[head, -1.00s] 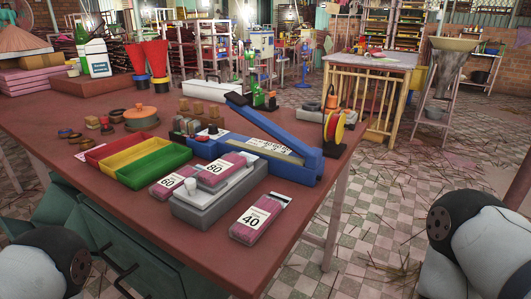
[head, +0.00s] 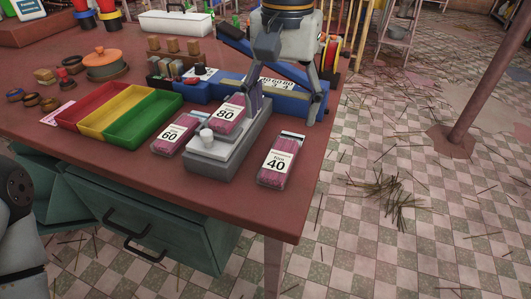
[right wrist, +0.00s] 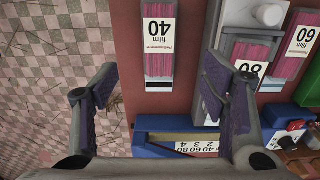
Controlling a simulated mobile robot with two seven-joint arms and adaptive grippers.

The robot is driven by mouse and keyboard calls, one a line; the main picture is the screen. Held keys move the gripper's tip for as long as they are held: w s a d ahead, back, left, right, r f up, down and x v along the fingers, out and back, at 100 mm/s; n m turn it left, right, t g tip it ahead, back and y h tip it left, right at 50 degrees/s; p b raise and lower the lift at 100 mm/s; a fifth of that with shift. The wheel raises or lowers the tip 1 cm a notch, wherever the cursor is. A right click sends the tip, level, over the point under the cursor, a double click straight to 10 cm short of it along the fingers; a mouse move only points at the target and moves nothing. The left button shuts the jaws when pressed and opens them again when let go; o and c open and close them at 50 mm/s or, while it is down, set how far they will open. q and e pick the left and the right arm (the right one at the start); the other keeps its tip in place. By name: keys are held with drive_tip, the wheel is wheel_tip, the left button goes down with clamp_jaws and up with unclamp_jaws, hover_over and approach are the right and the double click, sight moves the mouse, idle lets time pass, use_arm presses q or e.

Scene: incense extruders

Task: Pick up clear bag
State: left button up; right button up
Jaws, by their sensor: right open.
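A clear bag (head: 285,148) of pink sticks with a white "40" label lies flat near the table's right edge. In the right wrist view the "40" bag (right wrist: 158,64) shows at top centre, beyond and between the fingers. A "60" bag (head: 166,146) lies left of a grey device with a white knob (head: 210,166). An "80" bag (head: 229,125) lies on top of that device. My right gripper (head: 288,108) is open and empty, above the table behind the "40" bag; its fingers also show in the right wrist view (right wrist: 165,90). My left gripper is out of view.
A blue sealer-like device (head: 195,92) stands behind the bags, partly hidden by my right gripper. Red, yellow and green trays (head: 140,128) sit at left, with an orange-lidded pot (head: 104,62) behind. The table (head: 240,205) is clear in front of the bags.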

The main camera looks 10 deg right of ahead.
sight(280, 156)
wheel_tip(280, 156, down, 10)
drive_tip(key=shift+d+f, duration=0.1)
drive_tip(key=c, duration=1.3)
